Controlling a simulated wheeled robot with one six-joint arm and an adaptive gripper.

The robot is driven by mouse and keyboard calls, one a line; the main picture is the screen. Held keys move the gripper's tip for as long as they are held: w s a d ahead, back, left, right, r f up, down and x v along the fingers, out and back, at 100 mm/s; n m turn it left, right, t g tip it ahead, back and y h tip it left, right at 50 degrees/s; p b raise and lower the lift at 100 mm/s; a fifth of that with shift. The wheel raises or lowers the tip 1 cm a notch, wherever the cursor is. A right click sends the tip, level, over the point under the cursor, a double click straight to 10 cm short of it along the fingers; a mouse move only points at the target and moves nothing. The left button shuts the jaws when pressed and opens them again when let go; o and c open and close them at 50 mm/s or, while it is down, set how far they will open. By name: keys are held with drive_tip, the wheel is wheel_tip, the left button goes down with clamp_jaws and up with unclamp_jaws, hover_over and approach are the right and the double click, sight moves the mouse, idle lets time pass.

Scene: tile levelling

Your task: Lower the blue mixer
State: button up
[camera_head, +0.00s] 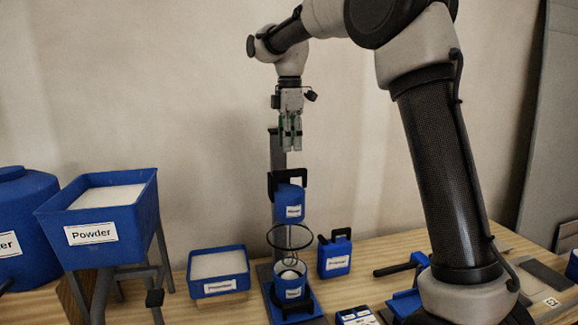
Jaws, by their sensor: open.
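The blue mixer (290,203) is a small labelled blue unit on a grey upright post (277,160), with a black handle or bracket at its top. A black ring and a whisk-like wire part (290,238) hang below it. Under them a labelled blue bucket (291,292) stands on the blue base, with something pale inside. The mixer head is raised above the bucket. My gripper (291,148) points down, open and empty, above the mixer and apart from it. The post is partly hidden behind my gripper.
A blue Powder hopper (103,222) on grey legs and a blue tray (218,272) of white material stand left. A blue jug (335,254) stands close right of the mixer. Several small items lie at front right. My arm covers part of the right side.

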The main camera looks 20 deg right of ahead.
sight(290, 170)
wheel_tip(290, 170, down, 8)
drive_tip(key=shift+r, duration=0.1)
idle(0.4)
drive_tip(key=shift+c, duration=0.5)
clamp_jaws()
